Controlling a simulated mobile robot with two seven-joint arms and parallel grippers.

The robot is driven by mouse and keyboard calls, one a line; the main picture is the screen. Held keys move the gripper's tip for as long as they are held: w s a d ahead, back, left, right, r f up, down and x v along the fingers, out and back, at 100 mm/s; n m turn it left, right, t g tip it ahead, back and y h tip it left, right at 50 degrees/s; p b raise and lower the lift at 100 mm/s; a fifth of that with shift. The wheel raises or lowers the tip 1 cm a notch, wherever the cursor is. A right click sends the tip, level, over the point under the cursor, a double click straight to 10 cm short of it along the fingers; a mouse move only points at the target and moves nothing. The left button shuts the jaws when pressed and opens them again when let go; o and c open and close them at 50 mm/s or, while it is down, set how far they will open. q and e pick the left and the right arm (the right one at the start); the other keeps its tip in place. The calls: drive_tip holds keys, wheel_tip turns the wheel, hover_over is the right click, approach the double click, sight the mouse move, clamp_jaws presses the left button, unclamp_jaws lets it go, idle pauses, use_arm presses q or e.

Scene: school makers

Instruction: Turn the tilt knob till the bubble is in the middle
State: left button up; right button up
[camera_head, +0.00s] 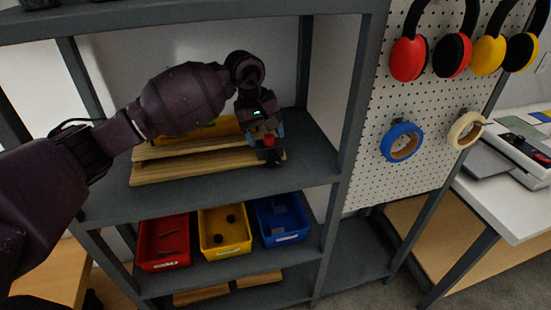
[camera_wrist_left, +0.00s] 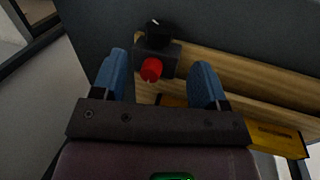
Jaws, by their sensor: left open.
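The red tilt knob (camera_head: 268,141) sticks out of a small dark block at the right end of the wooden boards (camera_head: 190,169) on the shelf. My left gripper (camera_head: 266,136) is at that end, in front of the knob. In the left wrist view the red knob (camera_wrist_left: 151,69) lies between the two blue fingers of the open left gripper (camera_wrist_left: 158,78), with gaps on both sides. A yellow spirit level (camera_head: 217,129) lies on the boards, partly hidden by my arm. It also shows in the wrist view (camera_wrist_left: 284,137). Its bubble cannot be seen.
The shelf's right upright (camera_head: 357,110) stands beyond the knob. Below are a red bin (camera_head: 164,257), a yellow bin (camera_head: 225,248) and a blue bin (camera_head: 282,232). A pegboard (camera_head: 366,150) with tape rolls and ear defenders is at right. The shelf front (camera_head: 225,190) is clear.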

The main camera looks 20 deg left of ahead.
sight(272, 154)
use_arm(q)
drive_tip(key=x, duration=0.6)
drive_tip(key=shift+d+f, duration=0.1)
drive_tip(key=shift+f, duration=0.3)
drive_tip(key=shift+d+f, duration=0.15)
drive_tip(key=shift+f, duration=0.5)
use_arm(e)
drive_tip(key=shift+s, duration=0.4)
